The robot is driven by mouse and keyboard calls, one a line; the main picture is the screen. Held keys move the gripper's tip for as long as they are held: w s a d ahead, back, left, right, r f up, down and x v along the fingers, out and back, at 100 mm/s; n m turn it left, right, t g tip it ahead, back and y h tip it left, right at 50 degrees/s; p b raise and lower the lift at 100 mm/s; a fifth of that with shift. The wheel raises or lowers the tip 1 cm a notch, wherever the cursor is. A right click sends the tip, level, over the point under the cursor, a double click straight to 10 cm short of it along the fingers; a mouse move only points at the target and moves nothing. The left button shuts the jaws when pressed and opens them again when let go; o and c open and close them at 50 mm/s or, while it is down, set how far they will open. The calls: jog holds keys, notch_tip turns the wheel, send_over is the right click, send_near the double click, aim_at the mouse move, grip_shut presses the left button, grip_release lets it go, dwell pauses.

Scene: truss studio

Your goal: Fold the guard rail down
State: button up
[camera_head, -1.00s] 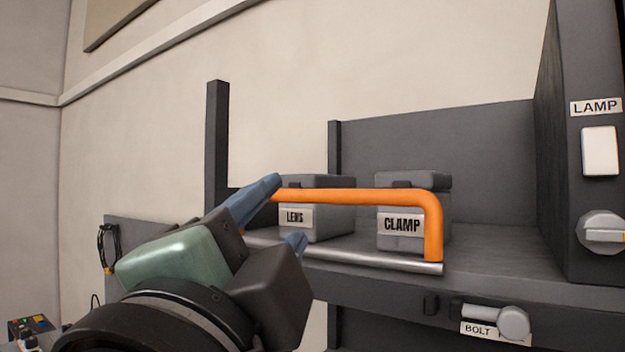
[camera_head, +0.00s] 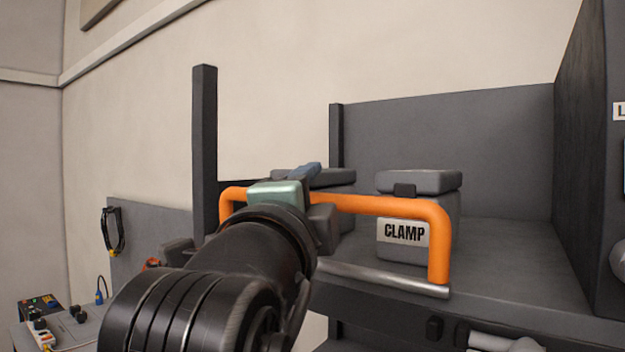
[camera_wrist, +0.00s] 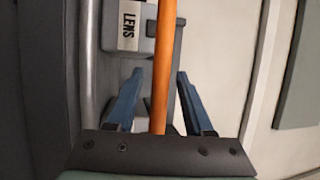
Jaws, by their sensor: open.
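The orange guard rail (camera_head: 385,205) stands upright along the front edge of the shelf, its right post rising from a metal rod (camera_head: 385,279). Its left bend shows to the left of my gripper. My gripper (camera_head: 309,170) is at the rail's top bar, left of its middle, and hides part of it. In the wrist view, the rail (camera_wrist: 163,65) runs between the two blue fingers of my gripper (camera_wrist: 158,100). The fingers are open, with a gap on each side of the bar.
A grey box labelled CLAMP (camera_head: 418,190) stands on the shelf (camera_head: 510,250) behind the rail. A dark post (camera_head: 205,150) rises at left.

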jog(key=shift+x, duration=0.8)
jog(key=shift+s, duration=0.1)
grip_shut()
dwell(0.8)
